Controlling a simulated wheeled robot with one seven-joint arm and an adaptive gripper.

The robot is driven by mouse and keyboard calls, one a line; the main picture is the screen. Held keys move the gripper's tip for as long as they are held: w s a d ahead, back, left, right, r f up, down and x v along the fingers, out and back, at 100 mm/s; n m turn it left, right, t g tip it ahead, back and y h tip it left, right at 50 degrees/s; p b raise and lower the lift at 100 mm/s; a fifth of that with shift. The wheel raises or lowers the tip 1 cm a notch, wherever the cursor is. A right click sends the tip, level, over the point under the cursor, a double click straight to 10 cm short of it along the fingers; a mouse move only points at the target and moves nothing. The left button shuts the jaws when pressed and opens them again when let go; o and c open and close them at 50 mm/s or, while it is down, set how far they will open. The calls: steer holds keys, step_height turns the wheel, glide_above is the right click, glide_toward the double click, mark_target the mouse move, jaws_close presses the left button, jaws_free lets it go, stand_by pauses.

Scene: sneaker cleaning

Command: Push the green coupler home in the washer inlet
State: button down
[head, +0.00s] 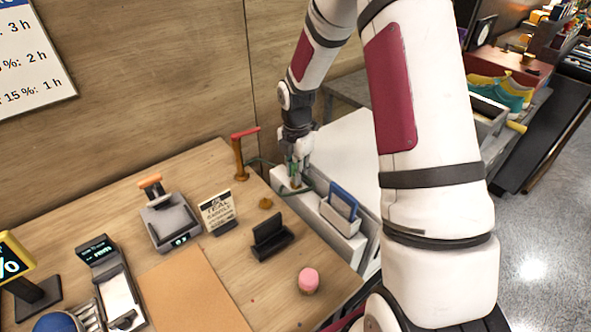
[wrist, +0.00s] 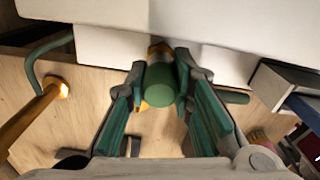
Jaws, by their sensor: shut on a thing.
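My gripper (head: 297,180) reaches down beside the white washer (head: 344,142), behind the wooden counter's right edge. In the wrist view my gripper (wrist: 161,88) is shut on the green coupler (wrist: 161,86), with a finger on either side of it. The coupler's round end faces the camera. Beyond it a brass-coloured inlet (wrist: 158,52) shows against the white washer face (wrist: 114,45). The coupler lies in line with the inlet and close to it. Whether it is fully seated cannot be told, as the coupler and fingers hide the joint.
A brass standpipe with a red handle (head: 240,155) stands left of my gripper, with a green hose (wrist: 45,55) near it. A bin with a blue item (head: 343,203) stands to the right. The counter (head: 130,210) holds a card stand, a pink object and other items.

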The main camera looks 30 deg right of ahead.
steer(key=shift+f, duration=0.6)
steer(key=c, duration=1.3)
jaws_free()
step_height(320, 180, up, 12)
steer(key=shift+f, duration=0.1)
